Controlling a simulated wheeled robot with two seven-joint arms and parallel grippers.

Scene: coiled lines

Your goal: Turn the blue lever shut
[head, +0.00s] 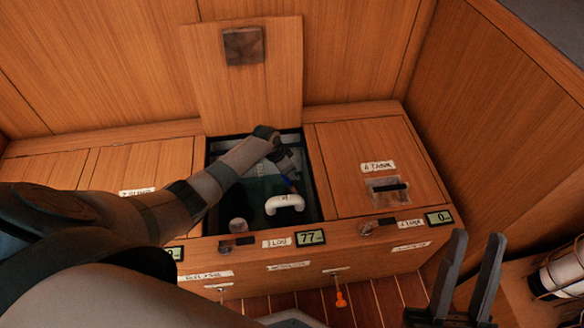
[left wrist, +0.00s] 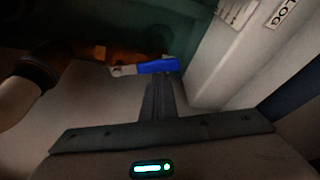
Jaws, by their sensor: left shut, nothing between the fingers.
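The blue lever (left wrist: 157,66) shows in the left wrist view, lying roughly crosswise, with a pale metal end at its left. In the head view only a small bit of blue (head: 293,181) shows inside the open hatch. My left arm reaches down into this hatch. My left gripper (left wrist: 160,82) is shut and empty, its fingertips right at the lever's near side; I cannot tell whether they touch it. In the head view my left gripper is largely hidden by its wrist. My right gripper (head: 476,238) is open and empty at the lower right, outside the hatch.
The hatch lid (head: 248,85) stands raised behind the opening. A white curved pipe (head: 285,203) sits at the hatch's front. In the wrist view a white labelled wall (left wrist: 240,55) is close on the right and a dark-banded pipe (left wrist: 30,75) on the left. An orange-ended pull (head: 341,298) hangs below.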

